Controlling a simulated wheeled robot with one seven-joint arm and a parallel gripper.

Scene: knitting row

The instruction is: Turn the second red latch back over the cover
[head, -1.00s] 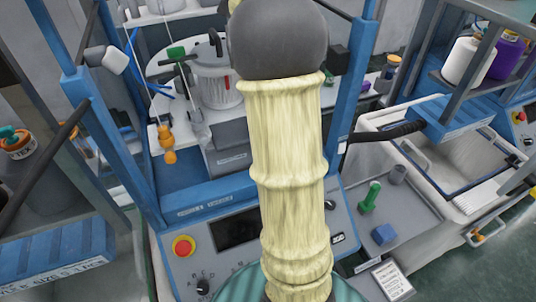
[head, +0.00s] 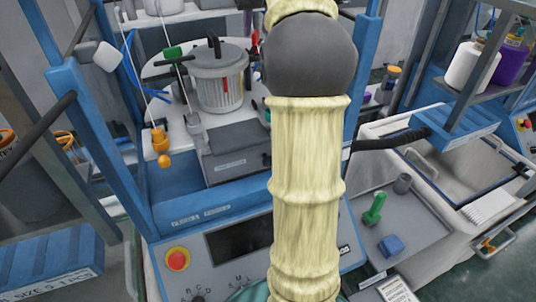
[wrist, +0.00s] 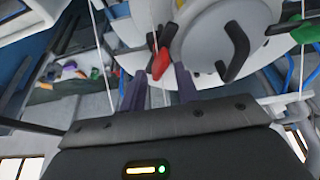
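The grey ribbed drum with its round cover (head: 205,55) and black handle stands on a white round plate in the head view. A red latch (head: 226,88) hangs upright on its front side. A second small red piece (head: 255,40) shows at the back right, partly hidden by my arm. In the wrist view the cover (wrist: 205,45) is close, with its black handle (wrist: 236,52). A red latch (wrist: 160,64) lies just beyond my gripper (wrist: 161,82), roughly between the fingertips. The two dark fingers are apart and nothing shows held. My arm hides the gripper in the head view.
Blue frame posts (head: 362,70) flank the drum. A green knob on a black lever (head: 174,54) and an orange yarn piece (head: 160,142) stand left of it. The control panel with a red button (head: 177,259) is in front. A grey side tray (head: 410,225) holds small parts.

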